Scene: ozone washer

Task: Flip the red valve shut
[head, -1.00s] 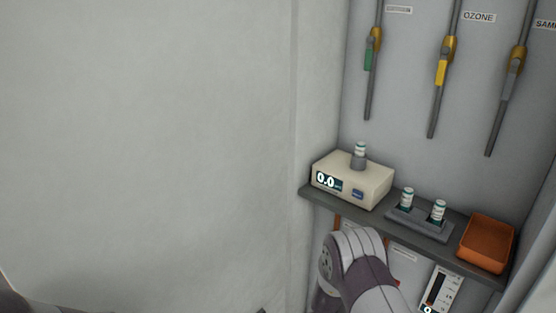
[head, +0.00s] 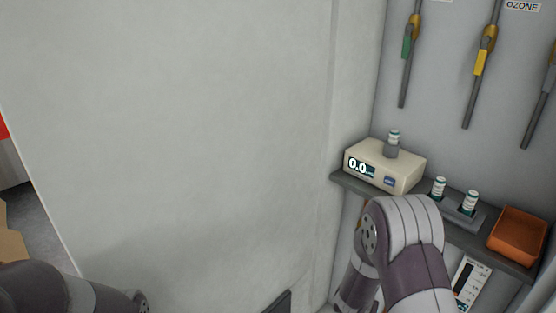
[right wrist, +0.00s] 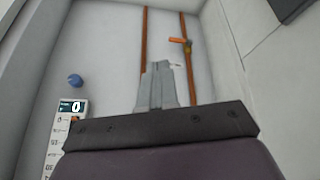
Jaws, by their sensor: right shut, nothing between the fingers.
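In the right wrist view, an orange-red valve handle (right wrist: 177,40) sits on a brass fitting on the right of two copper pipes. It sticks out sideways, across the pipe. My right gripper (right wrist: 161,68) is shut and empty. Its fingertips appear just below and left of the handle, in front of the wall between the pipes, and I see no contact. In the head view, my right arm hides part of the area under the shelf, and neither the red valve nor the right gripper can be made out. My left gripper is out of view; only its arm shows at lower left.
A grey shelf (head: 352,184) holds a beige meter (head: 384,165) reading 0.0, capped vials and an orange tray (head: 518,235). Green (head: 407,47) and yellow (head: 481,63) valve handles hang above. A blue knob (right wrist: 75,81) and a gauge (right wrist: 67,130) are left of the gripper.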

